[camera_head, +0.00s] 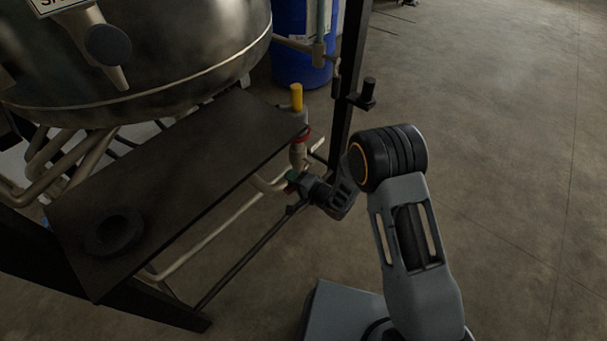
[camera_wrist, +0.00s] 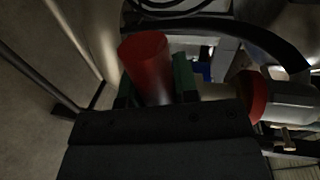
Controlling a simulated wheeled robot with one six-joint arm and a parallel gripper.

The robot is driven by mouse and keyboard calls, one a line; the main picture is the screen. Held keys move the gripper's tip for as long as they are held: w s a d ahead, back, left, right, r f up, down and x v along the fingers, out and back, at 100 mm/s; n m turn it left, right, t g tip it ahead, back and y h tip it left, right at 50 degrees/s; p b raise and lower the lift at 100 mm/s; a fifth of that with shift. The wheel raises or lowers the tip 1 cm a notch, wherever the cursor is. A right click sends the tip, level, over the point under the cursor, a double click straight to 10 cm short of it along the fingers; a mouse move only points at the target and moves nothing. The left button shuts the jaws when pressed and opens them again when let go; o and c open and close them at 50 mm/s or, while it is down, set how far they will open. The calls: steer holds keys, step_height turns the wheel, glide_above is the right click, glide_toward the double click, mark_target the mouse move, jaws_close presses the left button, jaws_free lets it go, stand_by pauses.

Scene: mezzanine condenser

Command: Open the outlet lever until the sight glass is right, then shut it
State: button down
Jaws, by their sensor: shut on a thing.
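In the wrist view a red cylindrical grip (camera_wrist: 147,62), which looks like the outlet lever's handle, stands between the green-padded fingers of my gripper (camera_wrist: 155,88). The gripper is shut on it. In the head view my gripper (camera_head: 293,182) reaches left to the pipework just below the right corner of the dark shelf. The lever there is mostly hidden by the gripper. A red collar (camera_head: 303,135) on the pipe sits just above the gripper; a red ring also shows right of the fingers in the wrist view (camera_wrist: 258,97). I cannot make out the sight glass or its level.
A yellow-topped upright (camera_head: 296,97) stands above the red collar. The dark shelf (camera_head: 190,155) carries a round black object (camera_head: 114,232). A steel vessel (camera_head: 150,50) hangs above it. A dark post (camera_head: 350,80) and a blue drum (camera_head: 300,50) stand behind. Floor at right is clear.

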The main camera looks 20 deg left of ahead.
steer(key=shift+w+a+r+m+p, duration=0.1)
steer(key=shift+r+m+p, duration=0.35)
steer(key=shift+r, duration=0.2)
steer(key=c, duration=0.9)
jaws_free()
steer(key=shift+f, duration=0.1)
steer(key=shift+o, duration=0.2)
steer(key=p+v, duration=0.2)
steer(key=v, duration=1.2)
